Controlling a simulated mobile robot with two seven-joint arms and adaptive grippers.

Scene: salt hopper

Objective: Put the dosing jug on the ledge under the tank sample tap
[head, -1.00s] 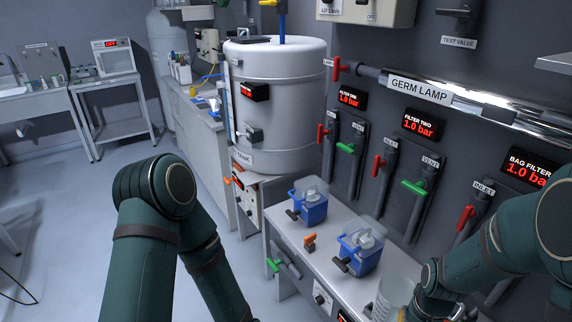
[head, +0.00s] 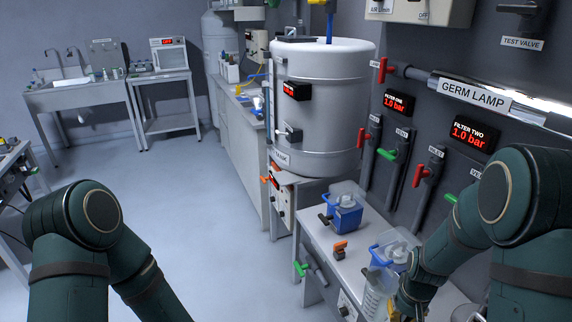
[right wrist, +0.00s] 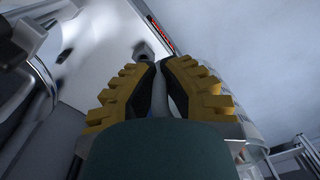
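The clear graduated dosing jug (head: 374,299) is at the bottom of the head view, in front of the nearer blue filter unit. My right gripper (head: 402,303) is beside it. In the right wrist view its yellow fingers (right wrist: 160,90) are closed on a narrow light-grey piece, which looks like the jug's handle. The white tank (head: 325,105) stands farther back, with a dark-handled tap (head: 290,134) low on its front. I cannot clearly make out a ledge under this tap. My left arm shows at the left, but its gripper is outside the picture.
Two blue filter units, the farther (head: 345,213) and the nearer (head: 397,248), stand on the grey bench (head: 355,262). Orange and green valve handles line its front edge. Red and green handles stick out from the right wall. The floor (head: 190,190) at left is open.

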